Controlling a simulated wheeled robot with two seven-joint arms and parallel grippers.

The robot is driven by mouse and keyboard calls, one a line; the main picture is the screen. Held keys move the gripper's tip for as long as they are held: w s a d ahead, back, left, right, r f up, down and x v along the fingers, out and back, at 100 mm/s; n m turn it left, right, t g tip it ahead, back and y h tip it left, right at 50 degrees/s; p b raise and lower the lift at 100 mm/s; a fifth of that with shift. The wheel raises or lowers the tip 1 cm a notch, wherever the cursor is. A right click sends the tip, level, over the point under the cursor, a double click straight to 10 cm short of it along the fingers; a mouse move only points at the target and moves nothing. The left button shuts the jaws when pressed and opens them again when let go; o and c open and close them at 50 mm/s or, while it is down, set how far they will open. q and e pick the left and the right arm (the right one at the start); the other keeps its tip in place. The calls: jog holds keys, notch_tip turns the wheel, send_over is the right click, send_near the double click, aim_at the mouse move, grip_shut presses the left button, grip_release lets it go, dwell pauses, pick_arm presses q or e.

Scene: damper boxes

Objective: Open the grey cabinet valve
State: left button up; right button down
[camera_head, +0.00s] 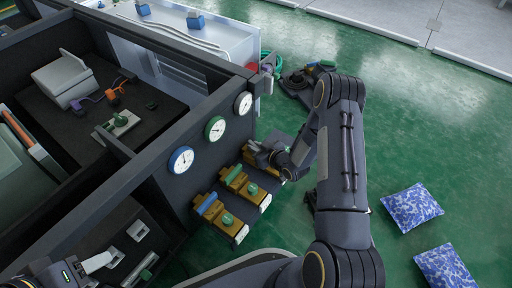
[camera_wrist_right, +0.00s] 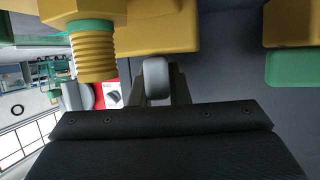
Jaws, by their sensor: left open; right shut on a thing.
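Yellow damper boxes stick out from the front of the dark cabinet (camera_head: 183,190), under a row of round gauges. The nearest box has a blue handle (camera_head: 207,203), and the middle box has a green handle (camera_head: 233,174). My right gripper (camera_head: 265,152) is at the farthest box (camera_head: 254,161), below the white-grey gauge (camera_head: 243,104), and hides much of it. In the right wrist view, its fingers are shut on a light grey valve handle (camera_wrist_right: 156,78) beneath a yellow body (camera_wrist_right: 163,28). My left gripper (camera_head: 125,262) is open at the lower left, partly cut off.
Inside the cabinet lie a grey box (camera_head: 63,78) and small coloured parts. Two blue patterned cushions (camera_head: 412,207) lie on the green floor at right. In the right wrist view, a green handle (camera_wrist_right: 292,68) is close on the right, and a ribbed yellow part (camera_wrist_right: 93,52) on the left.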

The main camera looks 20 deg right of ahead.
jog(key=shift+n+g+y, duration=0.8)
jog(key=shift+n+y, duration=0.7)
jog(key=shift+y, duration=0.1)
jog(key=c, duration=1.4)
grip_release()
